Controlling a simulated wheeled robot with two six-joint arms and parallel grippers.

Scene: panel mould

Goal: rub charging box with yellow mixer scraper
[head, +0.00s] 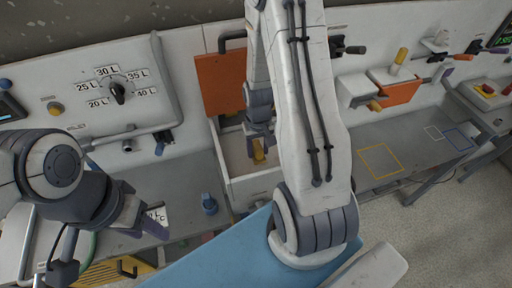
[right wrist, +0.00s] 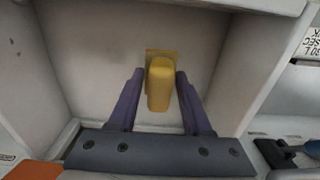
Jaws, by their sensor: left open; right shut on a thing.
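The charging box (head: 262,184) is a light-walled open box with its orange lid (head: 221,84) raised; its inner walls (right wrist: 205,50) fill much of the right wrist view. The yellow mixer scraper (right wrist: 160,85) is upright inside it, its yellow handle between my right fingers. It also shows in the head view (head: 258,150). My right gripper (right wrist: 160,92) is shut on the scraper, reaching into the box; in the head view it (head: 259,139) is partly behind my arm. The scraper's lower end is hard to make out. My left gripper (head: 146,224) is open and empty, left of the box.
A dial (head: 118,91) with litre labels is on the back panel. A second orange panel (head: 396,89) is at the right. The grey counter with the yellow outline (head: 379,162) looks clear.

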